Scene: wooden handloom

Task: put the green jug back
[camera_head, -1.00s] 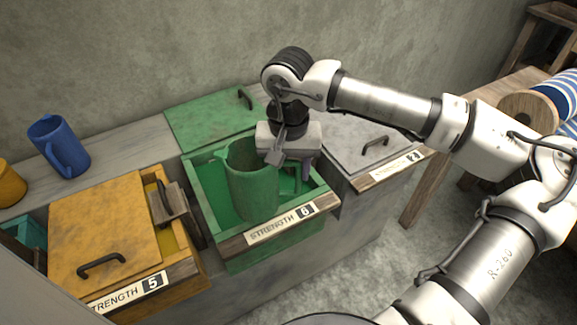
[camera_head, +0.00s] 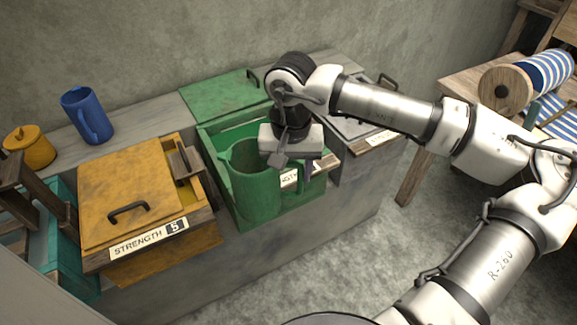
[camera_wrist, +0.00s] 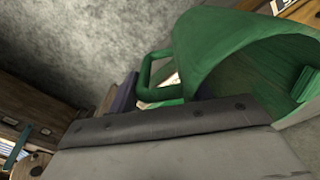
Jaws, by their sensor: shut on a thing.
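The green jug (camera_head: 252,185) is upright over the front of the open green bin (camera_head: 218,135), covering part of its front label. My gripper (camera_head: 298,163) is at the jug's right side, shut on its handle side; the exact grip is partly hidden by the gripper body. In the wrist view, the jug's wide mouth (camera_wrist: 240,45) and its handle (camera_wrist: 155,82) show close to the gripper. Whether the jug touches the bin's rim cannot be told.
The bin's green lid (camera_head: 222,95) lies behind it. A yellow bin (camera_head: 135,195) marked 5 stands left, a grey-lidded bin (camera_head: 345,122) right. A blue jug (camera_head: 88,115) and yellow pot (camera_head: 30,147) stand on the back ledge.

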